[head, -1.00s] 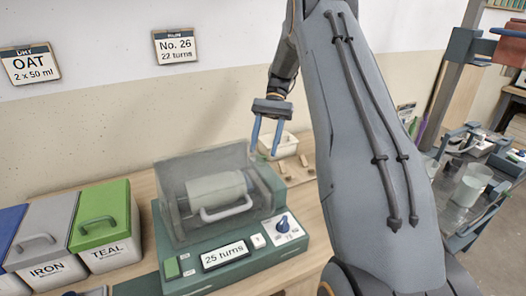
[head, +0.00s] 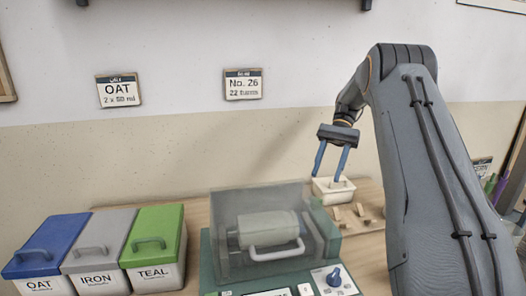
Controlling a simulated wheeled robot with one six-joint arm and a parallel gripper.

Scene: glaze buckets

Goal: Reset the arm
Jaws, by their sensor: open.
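My gripper (head: 331,163) hangs from my bent arm at the right of the head view. Its two blue fingers point down and stand apart, with nothing between them. In the picture the fingertips are just above a small white container (head: 333,190) at the back of the bench; I cannot tell the exact gap. The green machine (head: 207,262) stands in front and to the left, its clear cover (head: 230,215) down over a pale cylinder (head: 268,229).
Blue OAT (head: 45,243), grey IRON (head: 97,240) and green TEAL (head: 153,235) lidded bins stand at the left. Two cards, OAT (head: 118,91) and No. 26 (head: 243,85), hang on the wall. Small wooden pieces (head: 348,213) lie right of the machine.

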